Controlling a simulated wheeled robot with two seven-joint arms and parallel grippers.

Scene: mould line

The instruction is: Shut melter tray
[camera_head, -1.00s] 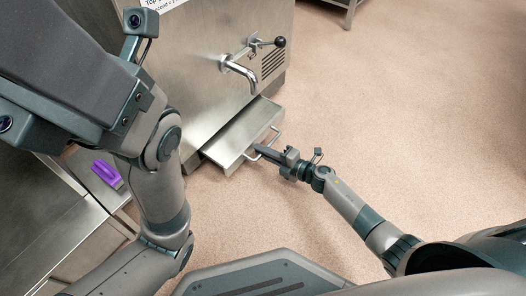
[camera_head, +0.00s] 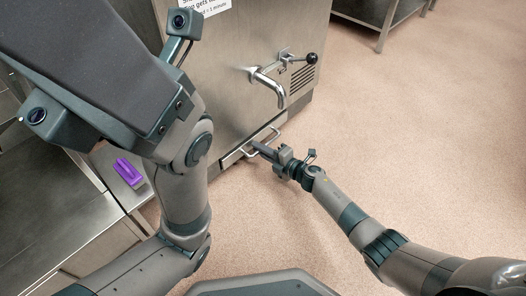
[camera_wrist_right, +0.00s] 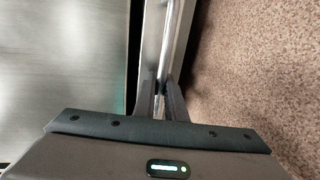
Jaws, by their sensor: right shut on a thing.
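The melter (camera_head: 255,60) is a steel cabinet with a tap, in the upper middle of the head view. Its melter tray (camera_head: 230,159) is low at its foot, with the front close to the cabinet face. The tray has a bar handle (camera_head: 264,143). My right gripper (camera_head: 257,146) is shut on this handle. In the right wrist view, the handle bar (camera_wrist_right: 171,35) runs between the two fingers (camera_wrist_right: 161,95), and a dark strip shows between cabinet and tray front. My left arm is folded at the left of the head view; its fingers do not show.
The tap (camera_head: 270,88) and a black-knobbed lever (camera_head: 311,58) stick out above the tray. A purple object (camera_head: 129,171) lies on a steel surface left of the melter. A steel table (camera_head: 385,14) stands at the back right. The floor at right is clear.

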